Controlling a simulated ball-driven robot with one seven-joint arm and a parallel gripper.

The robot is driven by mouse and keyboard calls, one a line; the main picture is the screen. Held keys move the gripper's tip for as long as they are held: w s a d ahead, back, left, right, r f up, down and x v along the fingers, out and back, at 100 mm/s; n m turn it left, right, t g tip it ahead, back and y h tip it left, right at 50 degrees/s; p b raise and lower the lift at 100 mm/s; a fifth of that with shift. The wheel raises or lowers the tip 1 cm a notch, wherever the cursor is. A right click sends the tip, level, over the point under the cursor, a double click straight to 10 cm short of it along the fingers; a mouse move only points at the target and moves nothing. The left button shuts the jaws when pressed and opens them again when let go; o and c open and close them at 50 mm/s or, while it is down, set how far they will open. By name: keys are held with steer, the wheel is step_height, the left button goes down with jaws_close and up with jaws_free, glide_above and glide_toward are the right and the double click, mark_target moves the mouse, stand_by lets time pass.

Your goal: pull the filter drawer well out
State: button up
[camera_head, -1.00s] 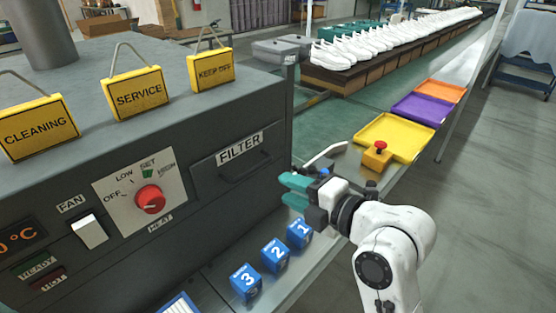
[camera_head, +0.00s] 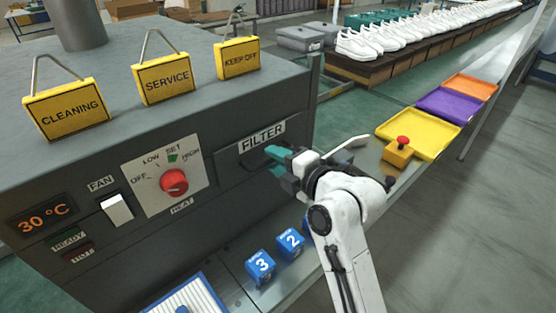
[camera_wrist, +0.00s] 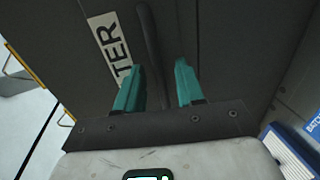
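The filter drawer (camera_head: 227,157) is a dark grey front in the side of the grey machine, under a white FILTER label (camera_head: 262,136). It looks flush with the machine. My gripper (camera_head: 272,156) is at the drawer front, its teal fingers pointing at the handle. In the wrist view, the dark bar handle (camera_wrist: 147,40) runs up the picture and reaches down between the two parted fingers (camera_wrist: 160,70), nearer the left one. The fingers are open; I see no grip on the handle. In the head view my gripper hides most of the handle.
A red heat knob (camera_head: 173,182) and a white fan switch (camera_head: 117,209) are left of the drawer. Blue numbered blocks (camera_head: 261,266) stand on the ledge below. A yellow tray (camera_head: 418,133) and a red-button box (camera_head: 398,153) lie to the right.

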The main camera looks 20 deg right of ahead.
jaws_close()
stand_by(0.3)
stand_by(0.4)
